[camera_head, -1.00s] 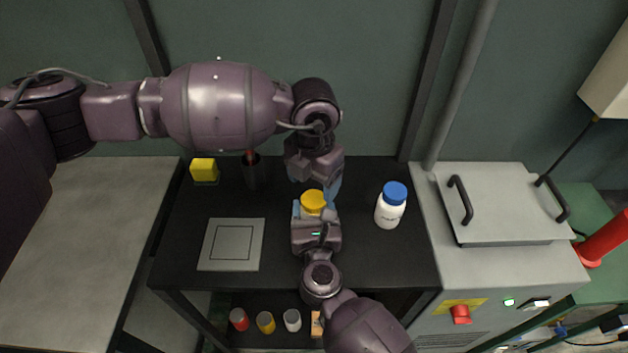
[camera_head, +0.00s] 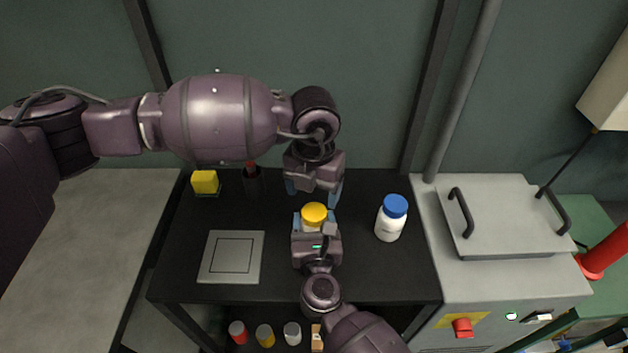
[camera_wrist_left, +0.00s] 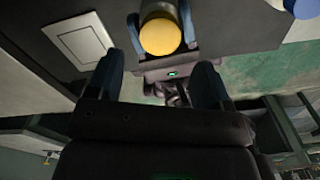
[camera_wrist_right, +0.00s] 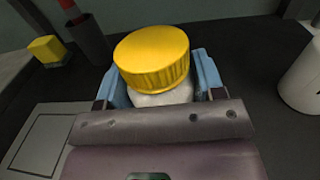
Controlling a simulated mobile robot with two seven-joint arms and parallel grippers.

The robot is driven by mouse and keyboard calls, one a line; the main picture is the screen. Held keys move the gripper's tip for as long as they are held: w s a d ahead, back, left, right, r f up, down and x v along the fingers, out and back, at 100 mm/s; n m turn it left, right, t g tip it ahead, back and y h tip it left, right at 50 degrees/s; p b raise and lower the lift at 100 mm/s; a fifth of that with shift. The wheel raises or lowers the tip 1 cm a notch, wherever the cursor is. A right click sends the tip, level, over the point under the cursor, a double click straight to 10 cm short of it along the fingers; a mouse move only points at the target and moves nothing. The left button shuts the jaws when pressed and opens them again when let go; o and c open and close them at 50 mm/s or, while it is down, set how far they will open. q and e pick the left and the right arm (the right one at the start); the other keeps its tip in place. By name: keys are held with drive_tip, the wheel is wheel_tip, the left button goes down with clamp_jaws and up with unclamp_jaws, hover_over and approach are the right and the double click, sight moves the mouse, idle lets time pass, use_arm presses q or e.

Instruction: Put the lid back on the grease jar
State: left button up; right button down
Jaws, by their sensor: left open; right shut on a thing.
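The grease jar (camera_wrist_right: 165,98) is white and stands upright between the fingers of my right gripper (camera_head: 315,223), which is shut on it. The yellow lid (camera_head: 314,211) sits on top of the jar. In the right wrist view the lid (camera_wrist_right: 152,58) covers the jar's mouth and looks slightly tilted; I cannot tell whether it is fully seated. My left gripper (camera_head: 314,192) is open and empty, just behind and above the lid. In the left wrist view the lid (camera_wrist_left: 161,37) lies beyond the open fingertips, apart from them.
A white bottle with a blue cap (camera_head: 390,219) stands right of the jar. A grey square plate (camera_head: 231,257) lies left on the black table. A yellow block (camera_head: 205,182) and a dark cup (camera_head: 252,182) are at the back left. Several small containers sit on the lower shelf.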

sight(315, 212)
use_arm(q)
drive_tip(key=shift+f, duration=2.9)
drive_tip(key=c, duration=0.9)
drive_tip(key=shift+m, duration=1.7)
drive_tip(key=shift+c, duration=0.2)
drive_tip(key=o, duration=0.9)
drive_tip(key=shift+o, duration=0.5)
drive_tip(key=shift+s+d, duration=0.1)
drive_tip(key=shift+r, duration=0.1)
